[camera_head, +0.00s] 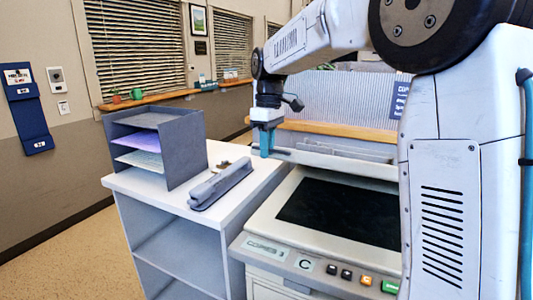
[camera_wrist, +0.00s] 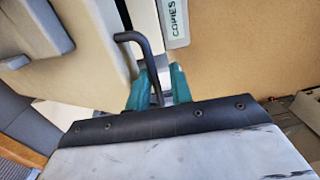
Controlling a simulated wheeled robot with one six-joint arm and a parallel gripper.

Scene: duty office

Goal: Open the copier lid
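The copier (camera_head: 246,246) stands at the lower middle of the head view. Its top shows a large dark rectangle (camera_head: 345,212) inside a cream frame. I cannot tell if this is the glass or the top of the lid. My gripper (camera_head: 267,142) points down near the copier's back left corner in the picture. In the wrist view its teal fingers (camera_wrist: 158,90) stand apart, with a dark bent rod (camera_wrist: 147,60) showing between them. I cannot tell what the rod belongs to or whether the fingers touch it. A "COPIES" label (camera_wrist: 174,20) is just right of the rod.
A white-topped cabinet (camera_head: 150,185) stands left of the copier. On it are a grey paper tray rack (camera_head: 185,155) and a long grey stapler-like object (camera_head: 220,186). Buttons (camera_head: 346,274) line the copier's front. Open floor (camera_head: 70,260) lies at the left.

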